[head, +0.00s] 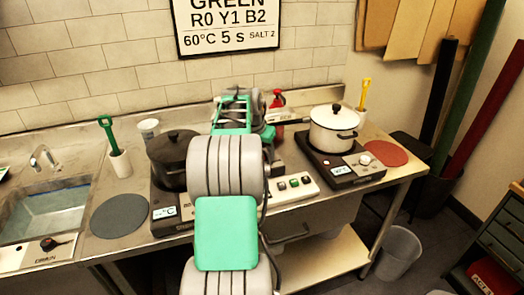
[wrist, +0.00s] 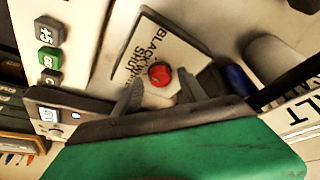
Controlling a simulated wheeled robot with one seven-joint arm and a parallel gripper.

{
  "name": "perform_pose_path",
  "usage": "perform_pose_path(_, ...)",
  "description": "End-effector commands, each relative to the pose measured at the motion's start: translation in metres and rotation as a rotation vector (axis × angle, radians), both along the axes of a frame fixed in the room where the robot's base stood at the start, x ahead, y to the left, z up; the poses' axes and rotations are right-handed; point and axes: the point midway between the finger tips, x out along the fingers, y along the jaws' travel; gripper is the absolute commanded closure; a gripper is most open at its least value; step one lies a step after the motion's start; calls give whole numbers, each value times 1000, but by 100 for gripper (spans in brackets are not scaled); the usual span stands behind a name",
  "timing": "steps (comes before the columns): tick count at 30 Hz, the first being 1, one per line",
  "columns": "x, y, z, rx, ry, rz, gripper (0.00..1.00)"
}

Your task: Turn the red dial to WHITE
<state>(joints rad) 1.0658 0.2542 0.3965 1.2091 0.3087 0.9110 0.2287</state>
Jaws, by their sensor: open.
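The red dial (wrist: 159,74) shows in the wrist view as a small round red knob on a pale plate (wrist: 178,42). The plate has black lettering; BLACK and SHUT are partly legible, and the rest is hard to read. I cannot tell which way the dial points. My gripper (wrist: 161,80) is open, with one grey finger on each side of the dial in the picture. I cannot tell whether either finger touches it. In the head view my own arm covers the dial and the gripper's fingertips.
A black pot (head: 172,150) and a white pot (head: 333,131) stand on hotplates on either side of my arm. A control box with coloured buttons (head: 294,183) is near the bench's front edge. A grey round mat (head: 119,216) lies left.

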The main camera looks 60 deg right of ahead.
Motion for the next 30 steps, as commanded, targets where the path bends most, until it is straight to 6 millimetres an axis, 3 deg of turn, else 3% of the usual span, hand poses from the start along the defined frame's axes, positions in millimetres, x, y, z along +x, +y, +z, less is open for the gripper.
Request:
perform_pose_path(2,1,0,0,0,0,1,51)
perform_pose_path(20,2,1,0,0,0,3,99)
perform_pose_path(30,1,1,0,0,0,11,100)
